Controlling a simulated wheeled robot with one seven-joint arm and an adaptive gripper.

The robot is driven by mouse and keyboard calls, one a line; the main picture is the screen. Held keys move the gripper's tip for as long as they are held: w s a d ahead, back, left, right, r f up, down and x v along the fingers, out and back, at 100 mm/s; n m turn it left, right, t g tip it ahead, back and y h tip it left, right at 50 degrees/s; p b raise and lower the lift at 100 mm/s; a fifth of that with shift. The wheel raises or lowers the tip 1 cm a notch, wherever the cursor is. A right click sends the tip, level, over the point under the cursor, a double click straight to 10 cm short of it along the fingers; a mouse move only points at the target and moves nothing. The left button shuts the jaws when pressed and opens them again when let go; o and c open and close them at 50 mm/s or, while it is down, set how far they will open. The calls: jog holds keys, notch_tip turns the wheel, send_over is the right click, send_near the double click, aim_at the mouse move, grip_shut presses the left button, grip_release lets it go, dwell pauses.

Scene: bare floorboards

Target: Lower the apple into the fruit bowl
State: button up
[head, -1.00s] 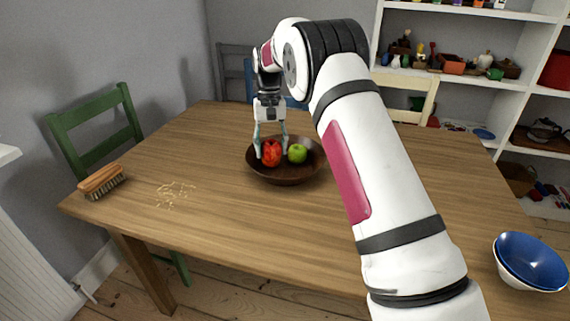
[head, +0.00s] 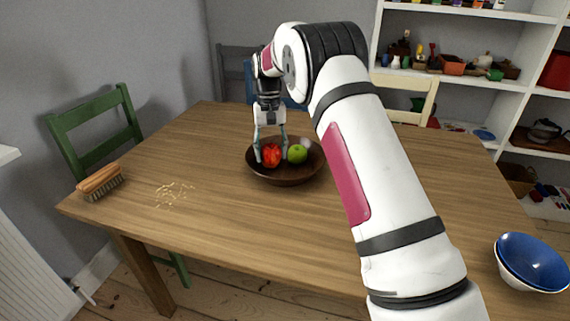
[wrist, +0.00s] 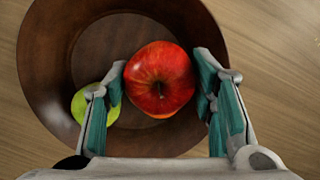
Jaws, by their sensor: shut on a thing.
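The red apple (head: 272,155) is held between the fingers of my gripper (head: 271,150), inside the outline of the dark brown fruit bowl (head: 284,178). In the wrist view the gripper (wrist: 167,88) has a finger on each side of the apple (wrist: 160,72), with the bowl (wrist: 45,60) below. I cannot tell whether the apple touches the bowl's bottom. A green apple (head: 297,154) lies in the bowl to the right of the red one. In the wrist view this green apple (wrist: 97,104) is partly hidden behind the left finger.
The bowl stands on a wooden table (head: 220,215). A brush (head: 100,182) and scattered crumbs (head: 174,193) are on the left side. A green chair (head: 98,120) is at the left edge.

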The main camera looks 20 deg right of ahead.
jog(key=shift+f, duration=0.4)
dwell(0.3)
